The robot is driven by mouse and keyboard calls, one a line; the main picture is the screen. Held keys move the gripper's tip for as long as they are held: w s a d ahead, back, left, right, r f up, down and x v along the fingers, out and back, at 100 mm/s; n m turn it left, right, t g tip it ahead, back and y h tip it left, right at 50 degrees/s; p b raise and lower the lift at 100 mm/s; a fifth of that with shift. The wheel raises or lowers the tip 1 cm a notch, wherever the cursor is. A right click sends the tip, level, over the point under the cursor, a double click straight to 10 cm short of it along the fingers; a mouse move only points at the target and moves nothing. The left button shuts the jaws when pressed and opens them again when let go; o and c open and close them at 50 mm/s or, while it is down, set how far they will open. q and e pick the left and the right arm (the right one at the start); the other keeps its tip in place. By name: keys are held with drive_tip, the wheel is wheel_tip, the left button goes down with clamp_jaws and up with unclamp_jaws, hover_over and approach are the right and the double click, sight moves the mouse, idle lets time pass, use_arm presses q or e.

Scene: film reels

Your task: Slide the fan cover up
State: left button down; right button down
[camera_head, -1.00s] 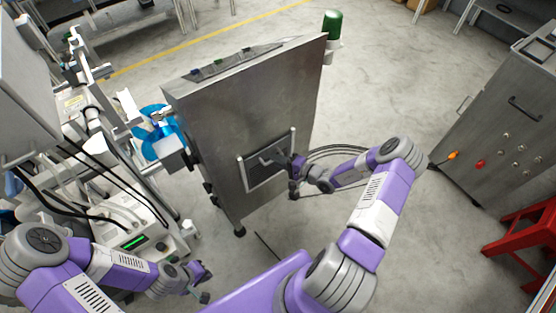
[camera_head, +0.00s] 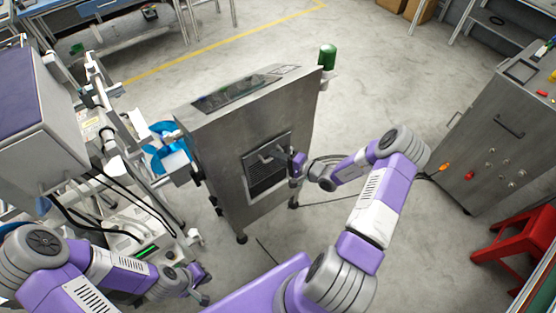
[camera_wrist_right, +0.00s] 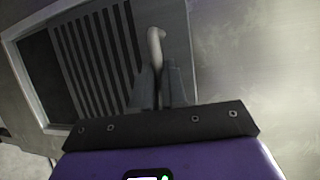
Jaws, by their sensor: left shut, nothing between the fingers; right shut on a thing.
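The fan cover (camera_head: 265,150) is a grey plate on the front of the metal cabinet (camera_head: 220,160). Below it a dark slatted grille (camera_head: 265,178) shows, and the slats also show in the right wrist view (camera_wrist_right: 92,60). My right gripper (camera_head: 292,163) is at the right side of the cover, shut on the cover's handle (camera_wrist_right: 155,45), a pale curved bar seen between the fingers in the right wrist view. My left gripper (camera_head: 203,284) is shut and empty, low at the left, apart from the cabinet.
A machine with cables (camera_head: 110,190) and a blue fan (camera_head: 172,155) stand left of the cabinet. A green lamp (camera_head: 327,57) sits on the cabinet's back right corner. A grey control cabinet (camera_head: 490,140) and a red stool (camera_head: 515,235) are at the right.

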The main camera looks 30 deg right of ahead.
wheel_tip(320, 180, up, 6)
drive_tip(key=p, duration=0.3)
drive_tip(key=shift+w+r, duration=0.1)
drive_tip(key=shift+r, duration=0.2)
drive_tip(key=c, duration=1.2)
unclamp_jaws()
drive_tip(key=shift+c, duration=0.2)
drive_tip(key=shift+o, duration=0.3)
drive_tip(key=shift+d, duration=0.1)
